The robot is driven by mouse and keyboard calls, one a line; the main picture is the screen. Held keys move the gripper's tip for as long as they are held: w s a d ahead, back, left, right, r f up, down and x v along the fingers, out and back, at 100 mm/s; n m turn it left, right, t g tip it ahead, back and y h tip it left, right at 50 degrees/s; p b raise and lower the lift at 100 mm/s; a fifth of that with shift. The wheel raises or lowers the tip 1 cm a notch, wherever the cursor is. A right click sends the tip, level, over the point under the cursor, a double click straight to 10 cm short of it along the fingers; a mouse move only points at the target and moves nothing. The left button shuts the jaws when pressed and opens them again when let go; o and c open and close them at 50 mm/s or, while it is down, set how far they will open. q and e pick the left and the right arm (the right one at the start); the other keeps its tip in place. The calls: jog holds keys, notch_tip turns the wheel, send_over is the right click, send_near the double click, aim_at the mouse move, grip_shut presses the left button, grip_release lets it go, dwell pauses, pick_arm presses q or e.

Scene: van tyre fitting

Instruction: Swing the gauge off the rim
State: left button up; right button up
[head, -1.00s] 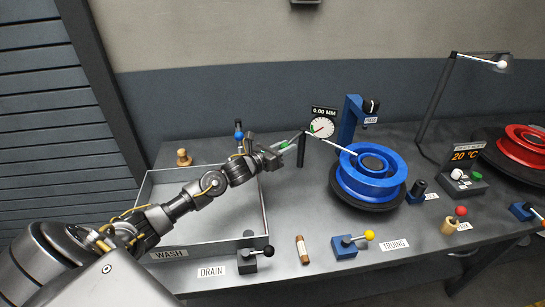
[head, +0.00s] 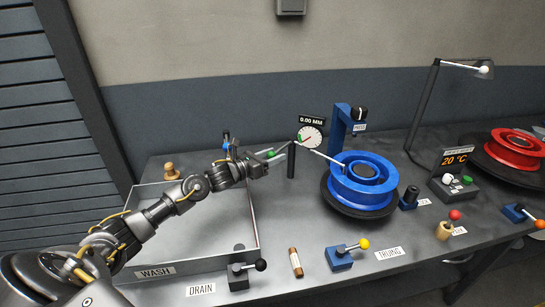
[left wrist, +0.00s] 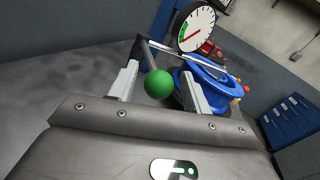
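The gauge (head: 311,137) has a white dial, a 0.00 MM sign and a dark post. The arm's other end carries a green knob (left wrist: 159,84). My left gripper (head: 275,158) is at that end, left of the post. In the left wrist view the knob sits between the two parted fingers, with narrow gaps showing on both sides. My right gripper is out of view.
The wash basin (head: 258,225) lies under my left arm. A blue stand (head: 340,130) rises behind the wheel. A yellow-knobbed lever (head: 340,257), a drain lever (head: 240,275) and a brown cylinder (head: 296,263) stand along the front. A red wheel (head: 515,148) is at right.

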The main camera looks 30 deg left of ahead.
pick_arm(q)
jog(key=shift+a, duration=0.1)
jog(key=b+v, duration=0.3)
jog(key=v, duration=0.7)
jog(key=shift+s, duration=0.4)
jog(key=shift+a, duration=0.15)
